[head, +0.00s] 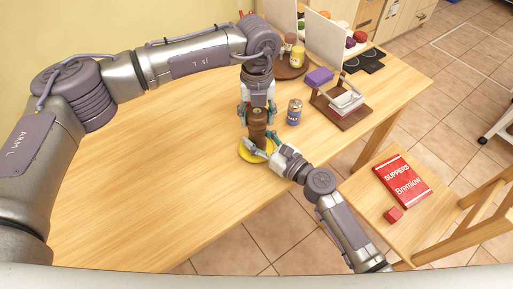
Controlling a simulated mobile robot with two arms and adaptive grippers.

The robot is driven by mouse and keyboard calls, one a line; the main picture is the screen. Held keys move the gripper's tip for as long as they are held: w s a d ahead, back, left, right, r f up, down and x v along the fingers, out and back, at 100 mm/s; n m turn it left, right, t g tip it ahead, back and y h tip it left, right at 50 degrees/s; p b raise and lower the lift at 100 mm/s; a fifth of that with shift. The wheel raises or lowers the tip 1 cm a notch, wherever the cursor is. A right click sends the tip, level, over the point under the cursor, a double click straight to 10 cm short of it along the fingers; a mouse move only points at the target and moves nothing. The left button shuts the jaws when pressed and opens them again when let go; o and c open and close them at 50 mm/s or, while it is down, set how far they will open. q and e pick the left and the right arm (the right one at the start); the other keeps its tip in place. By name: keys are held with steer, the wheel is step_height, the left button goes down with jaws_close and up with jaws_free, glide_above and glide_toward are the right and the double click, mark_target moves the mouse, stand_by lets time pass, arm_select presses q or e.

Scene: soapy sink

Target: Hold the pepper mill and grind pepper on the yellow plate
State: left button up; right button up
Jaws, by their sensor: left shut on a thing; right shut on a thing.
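A brown wooden pepper mill (257,131) stands upright over the yellow plate (244,154) near the table's front edge. My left gripper (257,112) comes down from above and is shut on the top of the mill. My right gripper (262,149) comes from the lower right and is shut on the lower part of the mill. The grippers and mill hide much of the plate. I cannot tell whether the mill's base touches the plate.
A can (294,112) stands just right of the mill. Behind it are a purple block (319,77) and a brown wooden stand (341,116). The left of the wooden table (150,160) is clear. A chair (370,187) at the right holds a red book (402,180) and a red cube (393,215).

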arm_select(q)
steer(key=m, duration=1.1)
steer(key=shift+m, duration=0.3)
steer(key=n, duration=0.6)
steer(key=shift+n, duration=0.3)
steer(key=n, duration=0.5)
